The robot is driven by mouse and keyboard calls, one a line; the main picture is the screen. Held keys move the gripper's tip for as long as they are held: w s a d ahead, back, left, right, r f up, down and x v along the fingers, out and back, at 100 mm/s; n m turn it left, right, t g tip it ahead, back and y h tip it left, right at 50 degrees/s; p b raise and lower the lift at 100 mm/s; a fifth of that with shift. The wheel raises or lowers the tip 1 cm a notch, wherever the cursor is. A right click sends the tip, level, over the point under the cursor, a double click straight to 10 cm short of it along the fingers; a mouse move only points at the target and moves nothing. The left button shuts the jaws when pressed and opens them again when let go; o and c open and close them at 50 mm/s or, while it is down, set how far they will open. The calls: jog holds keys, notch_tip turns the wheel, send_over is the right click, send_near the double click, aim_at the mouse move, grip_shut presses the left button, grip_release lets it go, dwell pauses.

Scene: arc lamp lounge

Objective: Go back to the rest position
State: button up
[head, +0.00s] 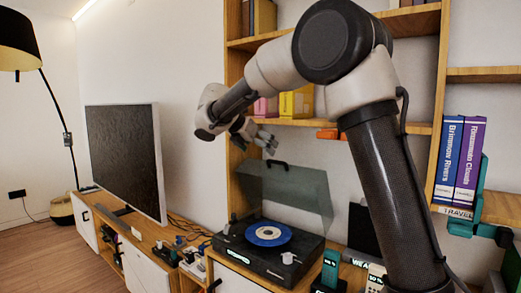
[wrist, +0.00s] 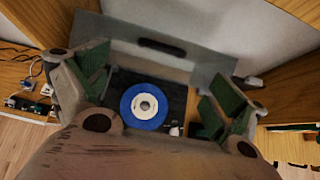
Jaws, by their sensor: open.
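My gripper (head: 262,138) hangs in the air above the record player, in front of the shelf unit. In the wrist view my gripper (wrist: 152,100) is open, its two green-padded fingers wide apart with nothing between them. The record player (head: 256,262) stands on the low cabinet with its tinted lid (head: 290,192) raised. A blue record (head: 268,234) with a pale centre lies on it. The record also shows between the fingers in the wrist view (wrist: 134,109), well below them. My arm covers part of the shelf and the cabinet's right side.
A television (head: 125,155) stands left on the low cabinet (head: 150,240), with cables and small items beside it. Shelves (head: 410,127) rise behind my arm, holding yellow boxes (head: 296,103) and binders (head: 460,160). A black arc lamp (head: 20,40) is far left. Floor (head: 35,260) is clear at left.

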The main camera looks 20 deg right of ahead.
jog(key=s+f+m+g+y, duration=0.2)
jog(key=s+f+m+g, duration=0.1)
jog(key=s+f+m, duration=0.5)
jog(key=s+d+f+m+y, duration=0.1)
jog(key=s+d+m, duration=0.3)
jog(key=s, duration=0.7)
jog(key=s+d+f+m+y, duration=0.1)
jog(key=s+d+m+y, duration=0.2)
jog(key=s+m, duration=0.4)
jog(key=s+d+f+m+t+y, duration=0.1)
jog(key=s+d+m, duration=0.3)
jog(key=s, duration=1.1)
jog(key=shift+d+m+y, duration=0.4)
jog(key=shift+m+y, duration=0.3)
jog(key=shift+m, duration=0.4)
